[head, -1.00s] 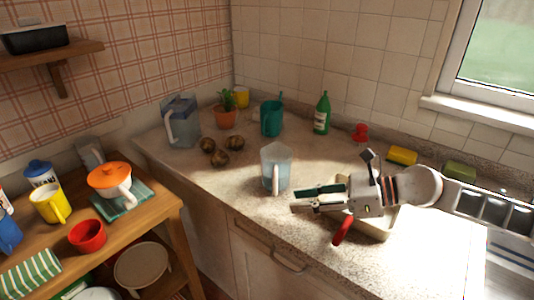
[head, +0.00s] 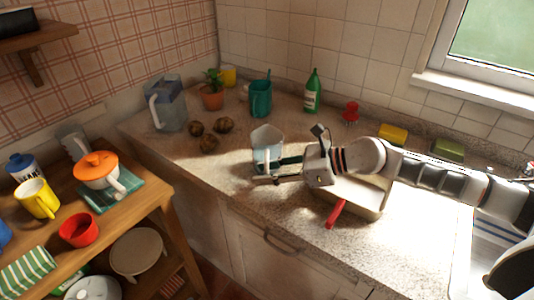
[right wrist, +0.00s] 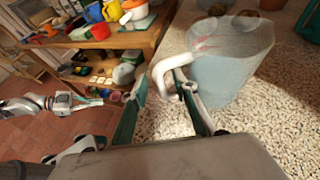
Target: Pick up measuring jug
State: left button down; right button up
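The measuring jug (head: 267,145) is a clear bluish jug with a white handle, upright on the speckled counter. In the right wrist view the jug (right wrist: 228,68) fills the upper right, with its handle (right wrist: 158,72) facing me. My right gripper (head: 272,172) reaches in from the right at the jug's handle side. Its fingers (right wrist: 162,80) are apart, with the handle between their tips; they are not closed on it. My left arm shows at the left of the right wrist view; its gripper (right wrist: 80,102) is too small to read.
Round brown items (head: 209,143), a filter jug (head: 166,105), a teal pitcher (head: 260,98) and a green bottle (head: 312,92) stand behind. A wooden trolley (head: 150,203) is at left.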

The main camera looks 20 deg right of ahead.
jog(key=shift+f, duration=0.1)
grip_shut()
jog(key=shift+w, duration=0.1)
jog(key=shift+r, duration=0.2)
notch_tip(320, 180, up, 19)
jog(key=shift+r, duration=0.2)
dwell(1.3)
